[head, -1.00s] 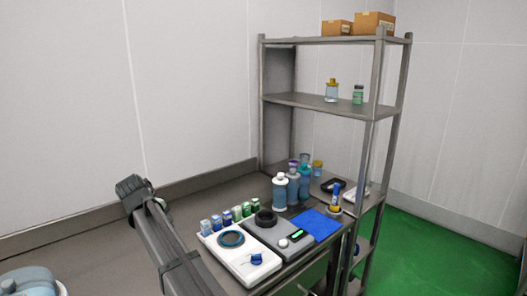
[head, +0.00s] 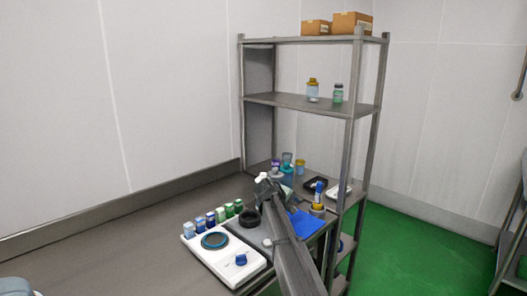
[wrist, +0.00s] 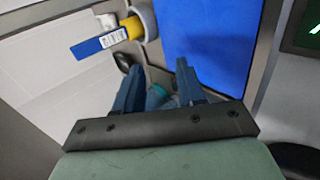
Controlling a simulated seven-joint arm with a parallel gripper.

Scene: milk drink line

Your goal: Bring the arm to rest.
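My gripper (head: 266,186) is over the far part of the bench in the head view, in front of the bottle group. In the wrist view its two blue fingers (wrist: 157,72) are spread apart, with nothing clearly gripped between the tips. A small teal thing (wrist: 156,98) shows between the fingers lower down; I cannot tell whether it touches them. A white-capped bottle (head: 263,176) is mostly hidden behind my gripper. My arm slopes from the gripper down to the bottom right, across the grey device and the blue mat (head: 305,222).
A white tray (head: 203,262) holds a teal ring (head: 215,241) and a blue piece (head: 241,259). Several small vials (head: 210,218) stand behind it. A black ring (head: 249,217) lies nearby. A yellow-and-blue item (wrist: 110,38) is left of the mat. A metal shelf (head: 310,104) stands behind.

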